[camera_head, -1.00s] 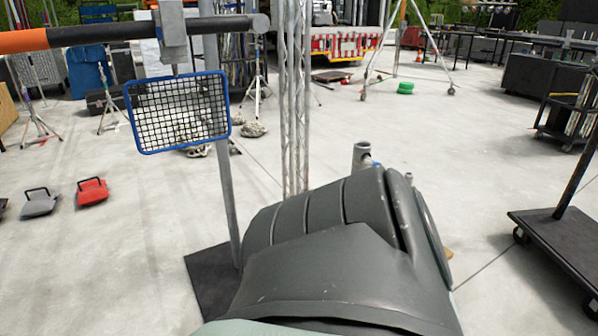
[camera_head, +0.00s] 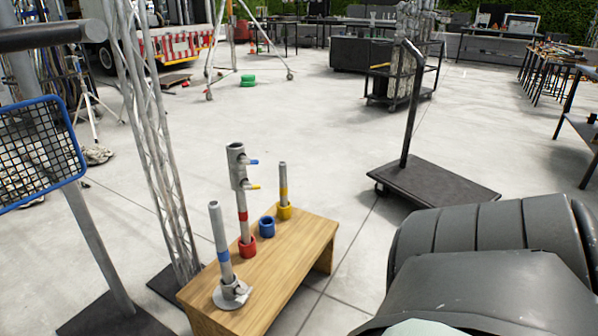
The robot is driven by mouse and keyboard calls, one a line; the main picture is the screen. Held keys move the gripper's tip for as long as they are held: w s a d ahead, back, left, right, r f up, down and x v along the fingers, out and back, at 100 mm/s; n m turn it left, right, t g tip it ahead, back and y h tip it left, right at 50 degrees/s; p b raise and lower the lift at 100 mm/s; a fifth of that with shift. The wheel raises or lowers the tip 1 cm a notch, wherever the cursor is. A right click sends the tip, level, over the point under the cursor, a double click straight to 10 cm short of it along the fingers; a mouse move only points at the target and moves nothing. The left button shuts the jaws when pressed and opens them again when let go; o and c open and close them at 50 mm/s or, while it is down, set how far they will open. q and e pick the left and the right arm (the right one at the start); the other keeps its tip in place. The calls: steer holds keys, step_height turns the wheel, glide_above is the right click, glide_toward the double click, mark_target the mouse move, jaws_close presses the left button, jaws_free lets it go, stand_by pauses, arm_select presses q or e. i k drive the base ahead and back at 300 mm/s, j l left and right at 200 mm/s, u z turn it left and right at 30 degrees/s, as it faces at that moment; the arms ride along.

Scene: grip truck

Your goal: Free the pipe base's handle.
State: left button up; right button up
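A wooden bench (camera_head: 284,268) stands left of centre. At its near end an upright grey pipe with a blue band (camera_head: 220,240) stands in a round silver base (camera_head: 232,296). Small metal parts show on that base, but I cannot tell which one is a handle. Behind it, a pipe with a red band stands in a red collar (camera_head: 248,246). A thinner yellow-banded pipe (camera_head: 283,183) stands in a yellow collar (camera_head: 285,211). Neither gripper shows.
An empty blue collar (camera_head: 267,226) sits on the bench. A truss tower (camera_head: 150,130) and a stand with a blue-framed mesh (camera_head: 36,150) are on the left. A flat cart (camera_head: 445,185) stands behind right. Open concrete floor surrounds the bench.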

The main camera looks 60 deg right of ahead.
mark_target(244, 294)
steer(key=i+j+z, duration=0.1)
steer(key=z, duration=0.3)
steer(key=i+j+z, duration=0.1)
steer(key=z, duration=0.3)
steer(key=j+z, duration=0.15)
steer(key=z, duration=0.25)
steer(key=i+j+z, duration=0.15)
steer(key=z, duration=0.25)
